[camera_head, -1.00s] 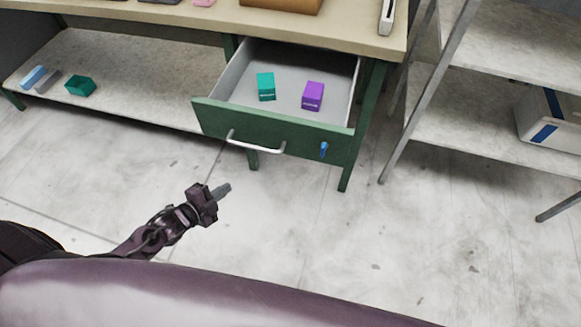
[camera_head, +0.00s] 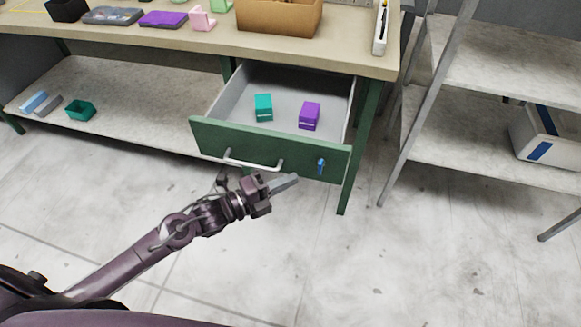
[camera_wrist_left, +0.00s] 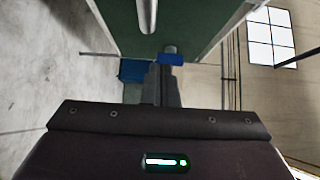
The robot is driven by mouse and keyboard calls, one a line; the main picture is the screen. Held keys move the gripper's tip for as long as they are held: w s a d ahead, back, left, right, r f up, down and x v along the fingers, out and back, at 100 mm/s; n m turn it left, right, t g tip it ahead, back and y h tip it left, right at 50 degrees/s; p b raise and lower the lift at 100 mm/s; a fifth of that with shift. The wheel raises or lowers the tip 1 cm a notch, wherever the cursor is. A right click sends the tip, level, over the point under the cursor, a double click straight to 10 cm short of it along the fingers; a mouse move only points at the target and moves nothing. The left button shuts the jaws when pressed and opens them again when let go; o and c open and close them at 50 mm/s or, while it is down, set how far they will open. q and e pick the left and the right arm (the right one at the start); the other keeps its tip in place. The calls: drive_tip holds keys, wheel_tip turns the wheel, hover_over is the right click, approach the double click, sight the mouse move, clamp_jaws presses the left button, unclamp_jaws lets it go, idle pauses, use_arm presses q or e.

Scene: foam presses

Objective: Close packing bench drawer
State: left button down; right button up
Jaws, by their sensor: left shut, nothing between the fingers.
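The packing bench drawer (camera_head: 225,137) is pulled out under the bench top, with a green front, a pale handle bar (camera_head: 252,162) and a blue key or lock (camera_head: 321,166) at its right. A teal box (camera_head: 263,108) and a purple box (camera_head: 309,116) stand inside it. My left gripper (camera_head: 285,184) is shut and empty, in front of the drawer's lower front edge. In the left wrist view its fingers (camera_wrist_left: 165,86) point towards the green front (camera_wrist_left: 185,22), with the handle (camera_wrist_left: 147,15) above; contact cannot be told. My right gripper is not in view.
The bench top (camera_head: 350,58) carries a cardboard box (camera_head: 278,17) and several small items. A lower shelf (camera_head: 140,110) at left holds a teal bin (camera_head: 80,110). A metal rack (camera_head: 420,110) stands at right. The floor in front is clear.

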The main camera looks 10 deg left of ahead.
sight(305, 162)
use_arm(q)
drive_tip(key=shift+w, duration=2)
drive_tip(key=shift+d, duration=0.1)
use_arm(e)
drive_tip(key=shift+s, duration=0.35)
use_arm(q)
drive_tip(key=shift+w, duration=0.15)
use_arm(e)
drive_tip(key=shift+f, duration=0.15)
